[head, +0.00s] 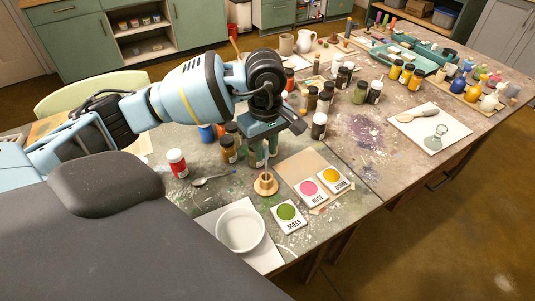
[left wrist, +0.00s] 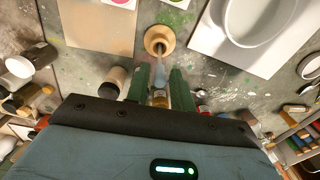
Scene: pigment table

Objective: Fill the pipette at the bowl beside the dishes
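The white bowl (head: 240,230) stands at the table's front edge, beside the colour cards. It also shows at the upper right of the left wrist view (left wrist: 228,20). A round wooden stand (head: 265,184) is behind the bowl; the left wrist view shows a pale, translucent pipette (left wrist: 160,76) upright in it. My left gripper (head: 264,161) points down above the stand. Its two green fingers (left wrist: 160,84) are apart, one on each side of the pipette, with a gap showing. The pipette's upper part is hard to make out. My right gripper is out of view.
Cards marked moss (head: 287,216), rose (head: 310,192) and ochre (head: 335,180) lie right of the bowl. A red jar (head: 177,163), a spoon (head: 212,180) and several pigment jars stand near my left gripper. A white board (head: 431,132) lies farther right.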

